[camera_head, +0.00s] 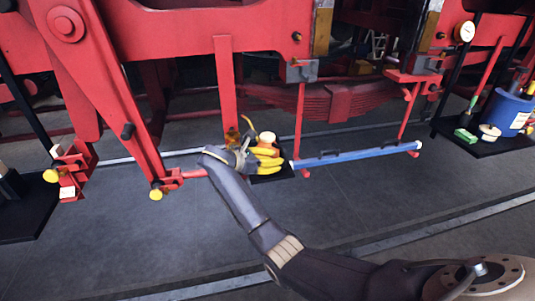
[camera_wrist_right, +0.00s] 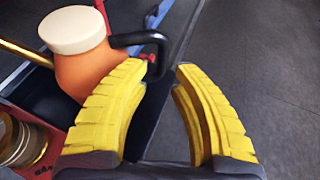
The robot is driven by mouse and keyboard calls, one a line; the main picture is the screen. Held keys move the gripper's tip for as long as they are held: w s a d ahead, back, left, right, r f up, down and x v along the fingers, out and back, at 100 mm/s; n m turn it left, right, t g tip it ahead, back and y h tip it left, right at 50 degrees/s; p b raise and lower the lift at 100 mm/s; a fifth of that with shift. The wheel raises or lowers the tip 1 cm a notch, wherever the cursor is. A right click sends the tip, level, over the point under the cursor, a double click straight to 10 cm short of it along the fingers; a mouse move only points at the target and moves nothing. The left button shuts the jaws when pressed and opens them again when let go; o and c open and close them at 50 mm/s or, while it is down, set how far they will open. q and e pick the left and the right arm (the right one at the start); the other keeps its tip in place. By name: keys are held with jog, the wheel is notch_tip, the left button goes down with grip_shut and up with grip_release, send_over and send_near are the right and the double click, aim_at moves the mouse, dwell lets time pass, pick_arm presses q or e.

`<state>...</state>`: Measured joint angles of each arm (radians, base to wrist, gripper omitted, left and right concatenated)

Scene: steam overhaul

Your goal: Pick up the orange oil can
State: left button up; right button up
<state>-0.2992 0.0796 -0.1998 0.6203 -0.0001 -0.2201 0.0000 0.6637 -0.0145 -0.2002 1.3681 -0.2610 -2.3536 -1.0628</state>
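The orange oil can (camera_wrist_right: 82,70) has a white lid, a thin brass spout and a black handle. It stands upright at the upper left of the right wrist view. In the head view the can (camera_head: 266,142) shows just behind my right gripper (camera_head: 274,160), beside the red frame. My right gripper's yellow fingers (camera_wrist_right: 160,72) are spread apart. The can's black handle (camera_wrist_right: 150,38) reaches to the gap between the fingertips, close to the left finger; I cannot tell if they touch. The can's base is partly hidden by the left finger. My left gripper is not in view.
Red locomotive frame parts stand behind and left of the can. A blue bar (camera_head: 355,155) runs to the right of it. The grey floor in front is mostly clear.

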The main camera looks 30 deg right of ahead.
jog(key=shift+x, duration=2.2)
jog(key=shift+s, duration=0.15)
jog(key=shift+c, duration=0.5)
grip_shut()
jog(key=shift+r, duration=0.15)
